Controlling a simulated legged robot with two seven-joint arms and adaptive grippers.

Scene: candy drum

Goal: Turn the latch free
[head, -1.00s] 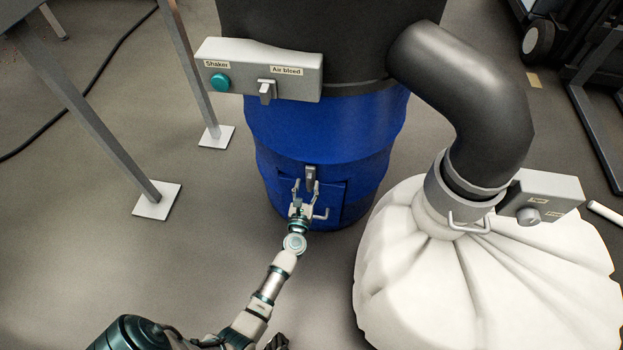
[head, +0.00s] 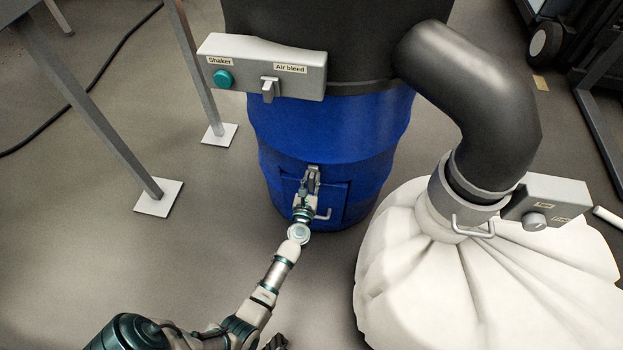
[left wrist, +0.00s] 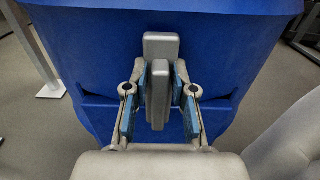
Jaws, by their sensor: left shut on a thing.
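The latch (left wrist: 159,85) is a grey metal piece on the front of the blue drum (head: 330,125), at the top of its small door (head: 335,200). It points straight up and down in the left wrist view. In the head view the latch (head: 314,169) shows just above my left gripper (head: 308,187). My left gripper (left wrist: 158,95) is shut on the latch, with one blue-padded finger on each side of it. The fingers partly cover the latch in the head view. My right gripper is not in view.
A wire handle (head: 324,214) sticks out of the door, right of my gripper. A white bag (head: 440,270) bulges close on the right under a dark elbow pipe (head: 480,90). A grey control box (head: 262,68) hangs above. Stand legs (head: 110,110) are at left.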

